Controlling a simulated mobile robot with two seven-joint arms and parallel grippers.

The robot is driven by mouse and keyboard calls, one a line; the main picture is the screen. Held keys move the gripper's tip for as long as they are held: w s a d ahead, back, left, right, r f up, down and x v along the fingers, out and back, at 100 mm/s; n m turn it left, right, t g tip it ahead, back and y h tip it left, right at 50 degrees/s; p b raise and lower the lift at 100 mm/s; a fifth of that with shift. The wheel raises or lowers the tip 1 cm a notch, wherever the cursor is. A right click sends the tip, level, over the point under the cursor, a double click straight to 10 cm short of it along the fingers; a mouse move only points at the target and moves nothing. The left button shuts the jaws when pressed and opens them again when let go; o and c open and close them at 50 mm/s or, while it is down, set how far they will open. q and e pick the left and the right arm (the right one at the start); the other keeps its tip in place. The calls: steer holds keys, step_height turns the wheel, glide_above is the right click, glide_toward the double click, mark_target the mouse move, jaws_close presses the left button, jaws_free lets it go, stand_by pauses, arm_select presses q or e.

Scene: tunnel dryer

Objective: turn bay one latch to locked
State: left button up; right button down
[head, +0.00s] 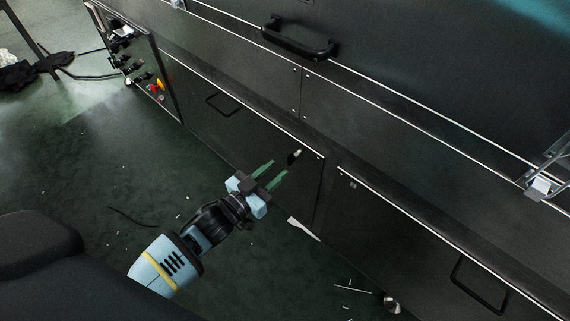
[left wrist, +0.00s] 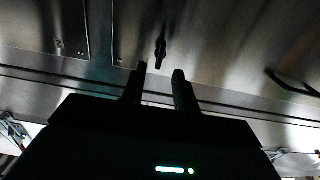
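The latch (head: 294,157) is a small dark knob with a pale tip on the upper right part of a dark lower door panel (head: 240,135). In the left wrist view the latch (left wrist: 160,52) is a dark upright piece on the metal panel, just beyond and between my fingertips. My left gripper (head: 272,170) has its two green fingers apart, with nothing between them, a short way from the latch. The fingers also show as dark shapes in the left wrist view (left wrist: 160,72). My right gripper is not in view.
The door has a wire handle (head: 222,103); the neighbouring door has another handle (head: 479,284). A larger black handle (head: 299,40) sits above. A control panel (head: 137,62) with red and yellow buttons stands at left. Scraps lie on the green floor (head: 130,170).

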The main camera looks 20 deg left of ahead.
arm_select(q)
steer(key=b+x, duration=0.1)
steer(key=x, duration=0.3)
steer(key=shift+w, duration=0.1)
jaws_close()
